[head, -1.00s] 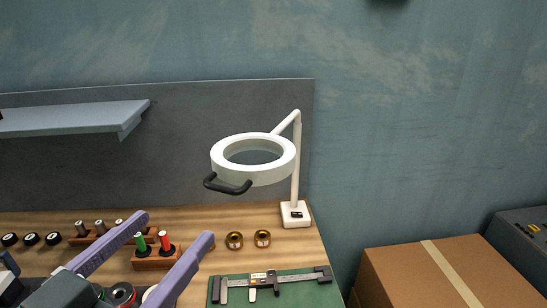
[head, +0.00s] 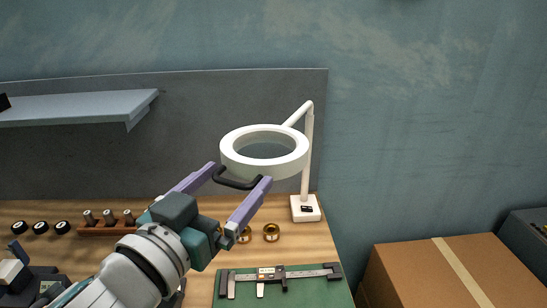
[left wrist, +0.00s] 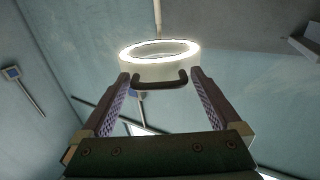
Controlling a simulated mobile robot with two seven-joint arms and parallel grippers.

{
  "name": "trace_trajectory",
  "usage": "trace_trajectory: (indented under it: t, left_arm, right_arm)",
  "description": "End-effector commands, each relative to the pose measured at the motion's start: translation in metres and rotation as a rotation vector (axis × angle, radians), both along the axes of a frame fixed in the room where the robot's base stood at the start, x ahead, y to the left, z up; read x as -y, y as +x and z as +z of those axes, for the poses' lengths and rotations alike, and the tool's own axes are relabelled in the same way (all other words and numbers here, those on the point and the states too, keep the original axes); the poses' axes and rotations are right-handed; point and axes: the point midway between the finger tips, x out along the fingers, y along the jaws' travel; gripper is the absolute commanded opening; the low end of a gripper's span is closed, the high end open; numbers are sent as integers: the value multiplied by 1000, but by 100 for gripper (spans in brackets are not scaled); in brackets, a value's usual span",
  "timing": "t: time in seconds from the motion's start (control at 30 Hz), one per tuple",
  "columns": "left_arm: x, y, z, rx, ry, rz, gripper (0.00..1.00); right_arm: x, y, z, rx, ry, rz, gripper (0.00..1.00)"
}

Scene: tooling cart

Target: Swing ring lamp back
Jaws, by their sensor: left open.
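The white ring lamp (head: 264,164) hangs over the bench on a thin white arm that rises from a square base (head: 305,208) near the bench's right end. A black curved handle (head: 236,182) sticks out from the near side of its ring. My left gripper (head: 241,173) is open, with its two purple fingers on either side of the handle. In the left wrist view the handle (left wrist: 160,82) lies between the fingertips, with the lit ring (left wrist: 160,52) just beyond. I cannot tell whether a finger touches the handle. My right gripper is not in view.
A digital caliper (head: 280,275) lies on a green mat (head: 231,302) at the front. Two brass rings (head: 271,232) sit below the lamp, one partly hidden by my gripper. A grey shelf (head: 75,110) juts out at left. A cardboard box (head: 430,270) stands at right.

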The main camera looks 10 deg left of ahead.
Motion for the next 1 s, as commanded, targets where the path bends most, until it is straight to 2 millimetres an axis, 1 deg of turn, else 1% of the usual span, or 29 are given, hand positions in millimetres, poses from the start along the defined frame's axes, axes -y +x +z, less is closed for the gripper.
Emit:
trace_trajectory:
  t: [0.17, 0.27, 1.0]
  left_arm:
    - [0, 0, 0, 0, 0, 0, 98]
    - [0, 0, 0, 0, 0, 0, 87]
    - [0, 0, 0, 1, 0, 0, 4]
  right_arm:
    - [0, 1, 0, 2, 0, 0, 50]
    - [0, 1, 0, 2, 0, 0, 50]
    - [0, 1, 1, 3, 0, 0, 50]
